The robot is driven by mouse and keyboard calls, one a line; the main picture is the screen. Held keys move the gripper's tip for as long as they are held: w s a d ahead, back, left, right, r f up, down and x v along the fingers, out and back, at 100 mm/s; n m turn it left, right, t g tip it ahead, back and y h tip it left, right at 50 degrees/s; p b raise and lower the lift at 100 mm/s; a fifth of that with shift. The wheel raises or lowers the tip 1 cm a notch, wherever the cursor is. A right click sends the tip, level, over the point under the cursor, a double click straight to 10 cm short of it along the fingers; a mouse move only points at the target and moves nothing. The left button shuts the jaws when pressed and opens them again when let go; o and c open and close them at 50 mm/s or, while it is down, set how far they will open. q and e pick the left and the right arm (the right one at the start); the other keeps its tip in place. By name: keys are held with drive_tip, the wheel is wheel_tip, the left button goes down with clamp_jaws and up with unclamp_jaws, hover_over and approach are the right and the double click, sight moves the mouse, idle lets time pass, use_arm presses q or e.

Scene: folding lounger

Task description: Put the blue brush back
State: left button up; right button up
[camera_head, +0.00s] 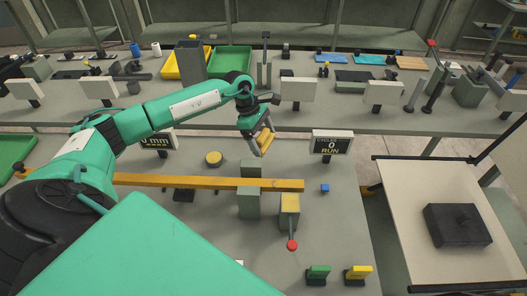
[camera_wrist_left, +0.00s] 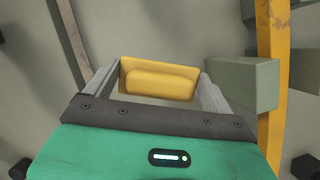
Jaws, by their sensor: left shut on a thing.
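My left gripper (camera_head: 263,138) is shut on a yellow block-like thing (camera_head: 266,143), above the near table. In the left wrist view this yellow thing (camera_wrist_left: 160,81) sits between the two fingers, with a raised rounded part on a flat plate. I cannot identify a blue brush in either view. My right gripper is not in view.
An orange-yellow beam (camera_head: 210,183) crosses the table by grey-green blocks (camera_head: 249,203). A lever with a red knob (camera_head: 292,245) stands near the front. Green (camera_head: 318,273) and yellow (camera_head: 357,273) pieces stand at the front edge. A dark box (camera_head: 457,225) lies on the right-hand pale surface.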

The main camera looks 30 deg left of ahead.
sight(263, 148)
use_arm(q)
wheel_tip(263, 148, down, 3)
drive_tip(key=shift+r, duration=0.1)
wheel_tip(263, 148, down, 2)
drive_tip(key=shift+f+p, duration=0.1)
drive_tip(key=shift+p, duration=0.3)
wheel_tip(263, 148, down, 3)
drive_tip(key=shift+r+p, duration=0.1)
drive_tip(key=shift+p, duration=0.2)
drive_tip(key=shift+f+b, duration=0.3)
drive_tip(key=o, duration=0.8)
drive_tip(key=shift+r, duration=0.1)
drive_tip(key=shift+c, duration=0.2)
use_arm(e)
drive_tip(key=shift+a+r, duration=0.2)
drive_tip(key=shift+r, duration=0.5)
